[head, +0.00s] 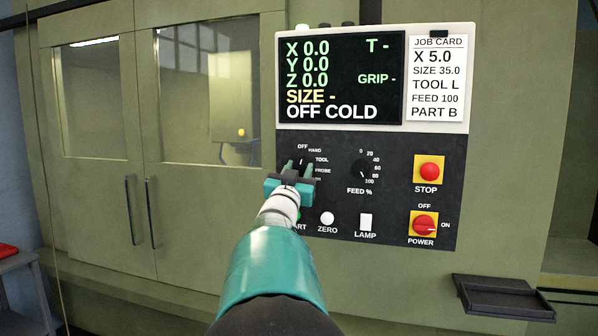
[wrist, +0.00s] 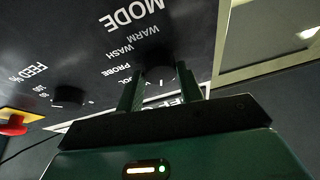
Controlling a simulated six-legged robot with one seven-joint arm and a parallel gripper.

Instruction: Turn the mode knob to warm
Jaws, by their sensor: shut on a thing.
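The mode knob (head: 300,163) is a dark round knob on the black control panel, partly hidden by my gripper in the head view. My gripper (head: 299,170) has its two green fingers on either side of it and is shut on it. In the wrist view the knob (wrist: 160,75) sits between the fingertips (wrist: 158,85), under the upside-down word MODE. Its white mark points about toward OFF. The labels WARM, WASH and PROBE read in the wrist view; in the head view my gripper hides the lower labels. The screen (head: 340,80) reads OFF COLD.
The feed knob (head: 363,170) is just right of my gripper. Below are the zero button (head: 327,218) and lamp switch (head: 365,222). A red stop button (head: 429,171) and red power switch (head: 424,225) are farther right. A small tray (head: 500,296) juts out at lower right.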

